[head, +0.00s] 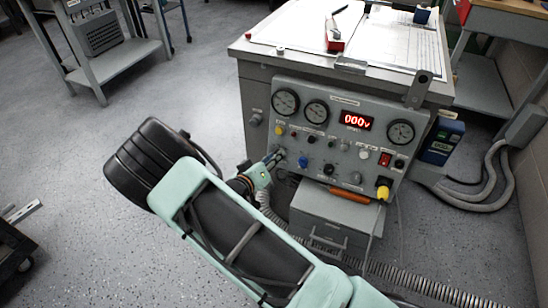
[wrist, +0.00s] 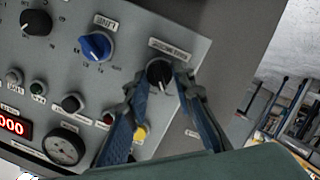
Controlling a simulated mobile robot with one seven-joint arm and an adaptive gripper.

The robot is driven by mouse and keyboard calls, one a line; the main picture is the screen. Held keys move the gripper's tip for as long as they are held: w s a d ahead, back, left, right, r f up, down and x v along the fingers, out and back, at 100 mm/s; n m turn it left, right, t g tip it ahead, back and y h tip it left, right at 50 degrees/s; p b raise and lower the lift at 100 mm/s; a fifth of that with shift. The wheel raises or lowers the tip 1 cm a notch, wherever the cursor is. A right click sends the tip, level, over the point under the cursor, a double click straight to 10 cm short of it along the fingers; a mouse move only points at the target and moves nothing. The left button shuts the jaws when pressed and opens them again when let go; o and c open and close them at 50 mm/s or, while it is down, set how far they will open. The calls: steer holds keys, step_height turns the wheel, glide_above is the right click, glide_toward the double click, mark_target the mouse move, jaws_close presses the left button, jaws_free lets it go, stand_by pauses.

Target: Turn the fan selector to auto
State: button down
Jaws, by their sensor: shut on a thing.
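The grey control panel (head: 345,110) is on the front of the test bench, with gauges, a red display and several knobs. My gripper (head: 274,158) is at the panel's lower left. In the wrist view, my gripper (wrist: 161,82) has its two blue fingers on either side of a black knob (wrist: 158,73), shut on it. The label above this knob is too blurred to read, so I cannot confirm it is the fan selector. Its pointer setting is also unclear. In the head view the fingers hide this knob.
A blue knob (head: 302,161) is just right of my gripper, with a black knob (head: 328,169) beyond it. A yellow lamp (wrist: 141,132) is near the fingers in the wrist view. A grey drawer box (head: 330,222) stands below the panel.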

steer(key=shift+d+m+y+b, duration=0.1)
steer(key=shift+m+y+b, duration=0.35)
steer(key=shift+m, duration=1.15)
steer(key=shift+d+m+y+b, duration=0.1)
steer(key=shift+m+y+b, duration=0.35)
steer(key=shift+m, duration=1.15)
steer(key=c, duration=1.6)
jaws_free()
steer(key=v, duration=1.2)
steer(key=shift+s+a, duration=0.1)
